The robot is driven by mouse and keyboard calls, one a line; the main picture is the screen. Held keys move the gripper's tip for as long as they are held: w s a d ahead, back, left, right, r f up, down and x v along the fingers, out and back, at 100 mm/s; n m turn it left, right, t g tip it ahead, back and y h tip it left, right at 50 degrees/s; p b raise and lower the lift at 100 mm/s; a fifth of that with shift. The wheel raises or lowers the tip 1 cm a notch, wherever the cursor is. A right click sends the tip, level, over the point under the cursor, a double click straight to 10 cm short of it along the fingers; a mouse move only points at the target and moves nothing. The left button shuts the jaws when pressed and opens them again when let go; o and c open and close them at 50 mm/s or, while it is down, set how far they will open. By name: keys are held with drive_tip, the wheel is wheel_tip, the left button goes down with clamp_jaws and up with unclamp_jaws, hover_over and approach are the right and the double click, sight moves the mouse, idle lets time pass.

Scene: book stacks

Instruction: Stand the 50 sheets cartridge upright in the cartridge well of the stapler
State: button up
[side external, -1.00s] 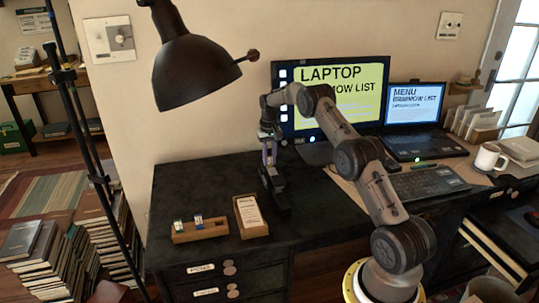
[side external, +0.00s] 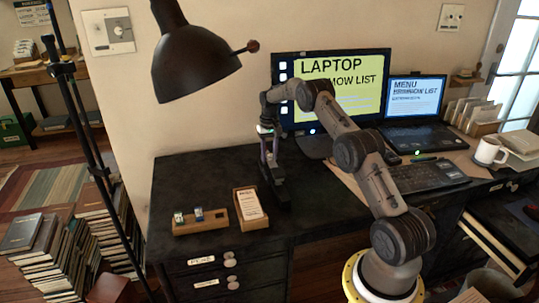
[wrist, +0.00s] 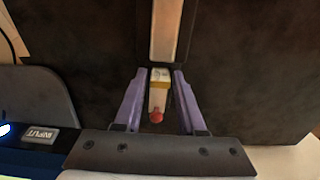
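My gripper (side external: 270,162) points down over a dark upright shape, probably the black stapler (side external: 280,192), whose outline blends into the desk. In the wrist view my purple fingers (wrist: 159,72) are apart. Between them is a narrow pale piece (wrist: 159,97) with a yellow band and a red tip, probably a cartridge. A small gap shows on each side of it. Its label cannot be read, and whether it sits in the well cannot be told. A wooden rack (side external: 214,228) holds a green-and-white cartridge (side external: 179,218) and a blue-and-white cartridge (side external: 199,214).
A large monitor (side external: 340,90), a laptop (side external: 414,104) and a keyboard (side external: 428,177) are behind and right. A lamp (side external: 193,62) hangs above. The desk's left part is clear.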

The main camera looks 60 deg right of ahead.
drive_tip(key=shift+o, duration=1.4)
wheel_tip(320, 180, up, 14)
drive_tip(key=shift+f, duration=0.1)
